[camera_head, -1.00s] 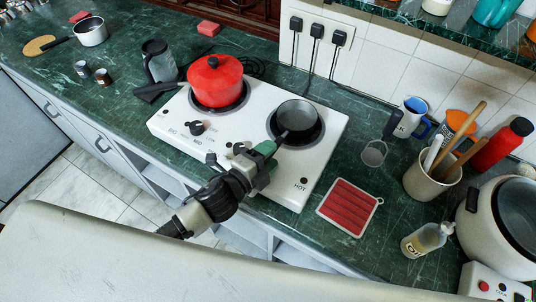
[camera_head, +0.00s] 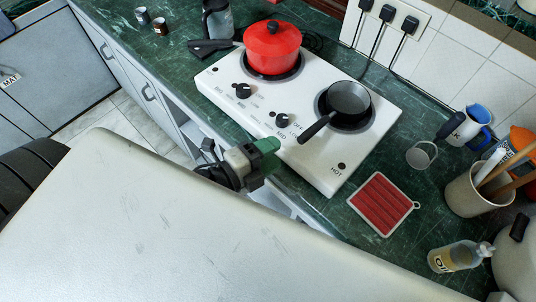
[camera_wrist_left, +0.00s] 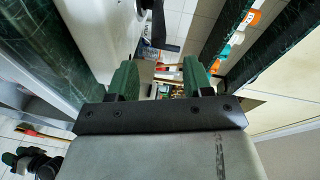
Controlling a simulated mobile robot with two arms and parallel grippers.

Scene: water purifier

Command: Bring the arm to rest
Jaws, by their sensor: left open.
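My left gripper (camera_head: 268,152) is in front of the white two-burner stove, near the counter's front edge, with its green fingers pointing right. In the left wrist view its two green fingers (camera_wrist_left: 161,80) are apart with nothing between them. A small dark pan (camera_head: 349,100) sits on the right burner, its black handle pointing toward the lower left, clear of the gripper. A red lidded pot (camera_head: 272,48) sits on the left burner.
The white stove (camera_head: 225,80) stands on a green marble counter (camera_head: 182,65). A red pot mat (camera_head: 380,203), a glass (camera_head: 421,155), an oil bottle (camera_head: 455,257) and a utensil crock (camera_head: 472,193) stand to the right. Open shelving is below the counter edge.

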